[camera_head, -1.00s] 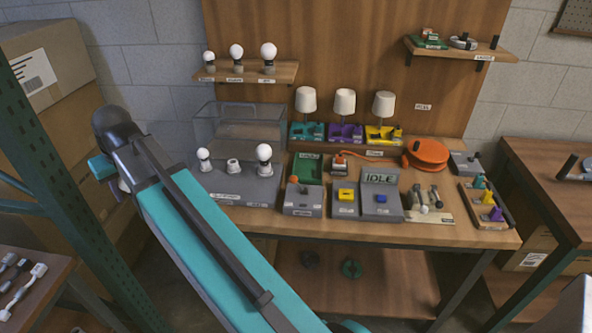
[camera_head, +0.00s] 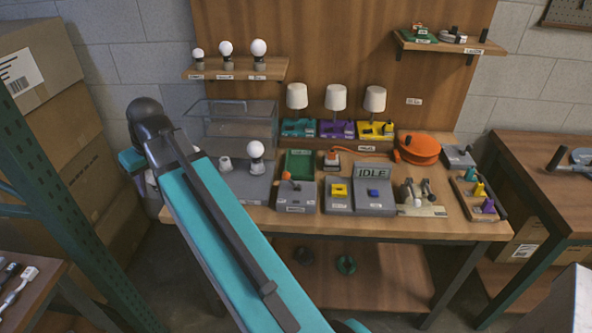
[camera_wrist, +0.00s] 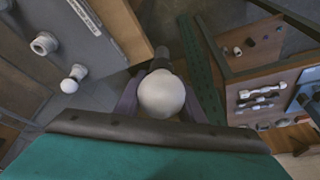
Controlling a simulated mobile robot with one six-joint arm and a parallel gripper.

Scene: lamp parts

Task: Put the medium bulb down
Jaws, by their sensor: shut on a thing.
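The grey bulb tray (camera_head: 247,188) is on the bench, right of my arm's end. Its middle holder (camera_head: 225,164) is empty, and a large bulb (camera_head: 256,151) stands at its right. In the wrist view the tray (camera_wrist: 92,45) is at upper left, with the empty holder (camera_wrist: 44,43) and a bulb (camera_wrist: 72,82).
A clear box (camera_head: 232,118) stands behind the tray. A green upright post (camera_head: 60,215) and stacked cartons (camera_head: 92,160) are left of my arm. The bench edge (camera_head: 380,232) is in front. A wall shelf (camera_head: 236,74) bears 3 bulbs.

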